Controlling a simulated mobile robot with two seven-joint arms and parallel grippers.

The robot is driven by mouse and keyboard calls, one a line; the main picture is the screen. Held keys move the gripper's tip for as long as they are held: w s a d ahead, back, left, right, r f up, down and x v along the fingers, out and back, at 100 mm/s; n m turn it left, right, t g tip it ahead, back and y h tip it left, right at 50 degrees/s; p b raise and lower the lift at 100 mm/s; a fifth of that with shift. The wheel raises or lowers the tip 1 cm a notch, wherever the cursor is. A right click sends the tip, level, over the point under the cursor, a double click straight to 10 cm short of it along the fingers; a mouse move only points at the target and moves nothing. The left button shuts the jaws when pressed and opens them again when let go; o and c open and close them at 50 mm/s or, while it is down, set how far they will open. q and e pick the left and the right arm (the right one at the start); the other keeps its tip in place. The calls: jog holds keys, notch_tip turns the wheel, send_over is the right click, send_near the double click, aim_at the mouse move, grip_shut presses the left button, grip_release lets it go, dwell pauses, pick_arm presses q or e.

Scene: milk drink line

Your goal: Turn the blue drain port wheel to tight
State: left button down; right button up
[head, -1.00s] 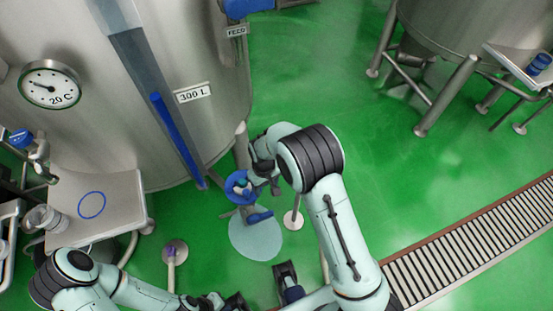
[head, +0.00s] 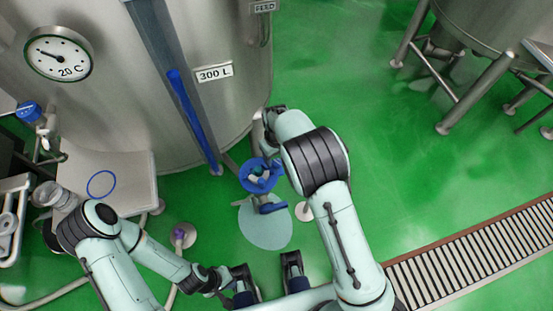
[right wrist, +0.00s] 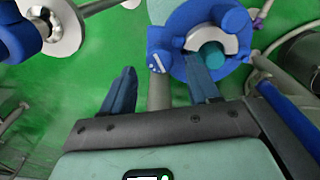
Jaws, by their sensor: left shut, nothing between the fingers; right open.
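The blue drain port wheel (head: 249,181) is low at the foot of the big steel tank, left of my right forearm in the head view. In the right wrist view the wheel (right wrist: 167,32) is a thick blue ring with a pale curved plate and teal centre. My right gripper (right wrist: 160,66) is open. Its right finger overlaps the wheel's opening; its left finger is outside the ring, over the floor. Whether either finger touches the wheel I cannot tell. My left gripper (head: 224,282) is shut and empty, low in the head view, away from the wheel.
The steel tank (head: 200,110) rises behind the wheel. A steel side table (head: 125,180) stands left, a dial (head: 60,54) above it. A pale floor disc (head: 264,228) lies below the wheel. A drain grate (head: 480,245) crosses the right; green floor there is open.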

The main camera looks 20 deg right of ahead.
aim_at(277, 163)
jog(key=shift+f, duration=1.2)
jog(key=c, duration=1)
jog(key=shift+c, duration=0.2)
